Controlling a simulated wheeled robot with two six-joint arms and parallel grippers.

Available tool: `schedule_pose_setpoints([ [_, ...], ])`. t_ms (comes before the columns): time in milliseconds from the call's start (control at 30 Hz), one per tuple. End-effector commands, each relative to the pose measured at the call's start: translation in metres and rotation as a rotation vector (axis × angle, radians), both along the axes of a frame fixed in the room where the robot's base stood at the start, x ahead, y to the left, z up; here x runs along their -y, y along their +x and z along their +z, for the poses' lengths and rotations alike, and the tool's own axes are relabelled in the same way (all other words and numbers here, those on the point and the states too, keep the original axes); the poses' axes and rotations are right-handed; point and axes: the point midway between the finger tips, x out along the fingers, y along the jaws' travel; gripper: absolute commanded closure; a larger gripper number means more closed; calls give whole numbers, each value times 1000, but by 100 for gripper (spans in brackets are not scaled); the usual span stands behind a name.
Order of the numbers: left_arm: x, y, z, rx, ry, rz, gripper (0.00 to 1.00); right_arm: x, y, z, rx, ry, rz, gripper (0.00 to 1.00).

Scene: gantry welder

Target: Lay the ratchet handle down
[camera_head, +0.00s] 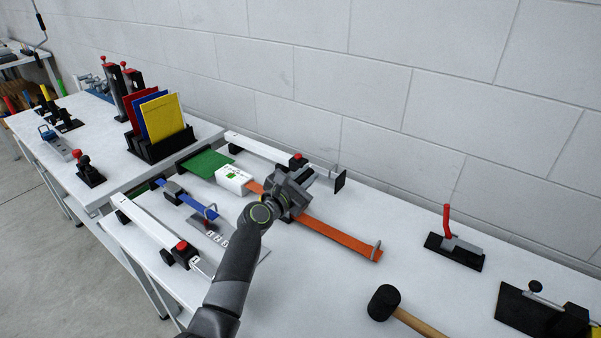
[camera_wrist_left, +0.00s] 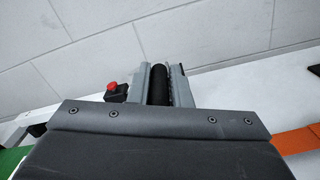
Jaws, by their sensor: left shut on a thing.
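My left gripper (camera_head: 304,177) is above the middle of the orange strap (camera_head: 340,237), with its fingers toward the wall. In the left wrist view its two grey fingers (camera_wrist_left: 160,84) are shut on the black, roller-like grip of the ratchet handle (camera_wrist_left: 159,86). The handle stands up from the strap. My gripper and wrist hide the ratchet body and most of the handle in the head view. The orange strap also shows at the right of the wrist view (camera_wrist_left: 302,138). My right gripper is not in view.
A white box (camera_head: 233,180) sits at the strap's left end, and a metal hook (camera_head: 376,251) at its right end. White clamp bars (camera_head: 262,148) with red knobs flank the straps. A blue strap (camera_head: 201,207) lies in front. A mallet (camera_head: 384,304) lies to the right.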

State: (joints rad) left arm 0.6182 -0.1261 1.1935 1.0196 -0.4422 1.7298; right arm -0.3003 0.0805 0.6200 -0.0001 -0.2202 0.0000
Motion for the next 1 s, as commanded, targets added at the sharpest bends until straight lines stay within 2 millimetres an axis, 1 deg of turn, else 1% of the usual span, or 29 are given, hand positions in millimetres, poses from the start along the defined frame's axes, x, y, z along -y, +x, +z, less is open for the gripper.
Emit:
schedule_pose_setpoints([
  [33,5,-3,-6,16,27,-1,100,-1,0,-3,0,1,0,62],
  [200,16,-11,-15,88,134,-1,100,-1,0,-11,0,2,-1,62],
  [433,28,-19,-27,163,249,-1,100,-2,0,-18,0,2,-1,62],
  [700,34,-23,-35,159,245,-1,100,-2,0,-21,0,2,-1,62],
  [1000,36,-25,-37,157,242,-2,100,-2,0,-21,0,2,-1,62],
])
